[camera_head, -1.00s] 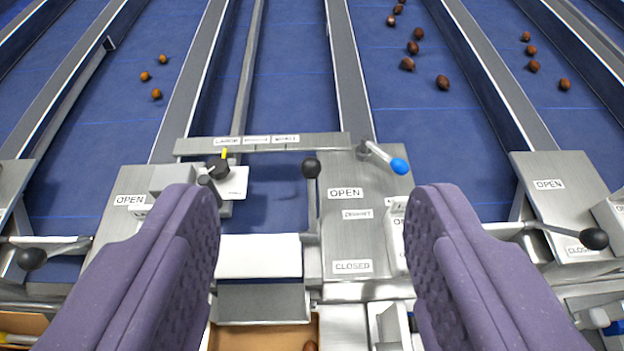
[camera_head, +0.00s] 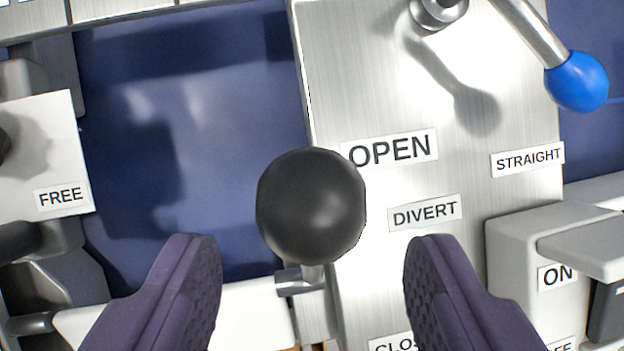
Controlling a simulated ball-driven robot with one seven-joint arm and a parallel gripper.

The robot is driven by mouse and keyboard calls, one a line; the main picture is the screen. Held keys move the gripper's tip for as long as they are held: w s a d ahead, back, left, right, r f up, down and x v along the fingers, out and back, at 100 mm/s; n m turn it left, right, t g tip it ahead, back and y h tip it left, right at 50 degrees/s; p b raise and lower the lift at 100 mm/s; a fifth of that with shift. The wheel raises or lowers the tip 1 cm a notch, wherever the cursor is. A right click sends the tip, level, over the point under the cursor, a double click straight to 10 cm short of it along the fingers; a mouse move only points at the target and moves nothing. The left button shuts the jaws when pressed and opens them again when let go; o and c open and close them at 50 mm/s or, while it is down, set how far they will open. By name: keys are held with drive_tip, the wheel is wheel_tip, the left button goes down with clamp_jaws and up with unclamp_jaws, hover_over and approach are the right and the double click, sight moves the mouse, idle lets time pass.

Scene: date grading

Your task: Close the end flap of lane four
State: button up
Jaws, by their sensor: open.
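A black ball knob (camera_head: 311,206) on a short metal stem stands in the middle of the view, beside the OPEN label (camera_head: 392,149) on a brushed metal plate (camera_head: 370,60). A CLOSED label, partly cut off, shows at the bottom edge. My gripper (camera_head: 312,260) is open and empty, one purple finger to each side of the knob and apart from it in the picture. A white flap (camera_head: 250,308) lies at the lower left of the knob, at the end of the blue lane belt (camera_head: 190,140). Its lower part is out of view.
A blue-tipped lever (camera_head: 576,81) juts out at the upper right, near the STRAIGHT and DIVERT labels. A grey switch box (camera_head: 510,250) with an ON label stands at the right. A white block (camera_head: 45,150) labelled FREE is at the left.

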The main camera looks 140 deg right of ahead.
drive_tip(key=x, duration=0.4)
drive_tip(key=shift+w+f, duration=0.15)
drive_tip(key=shift+f, duration=0.05)
clamp_jaws()
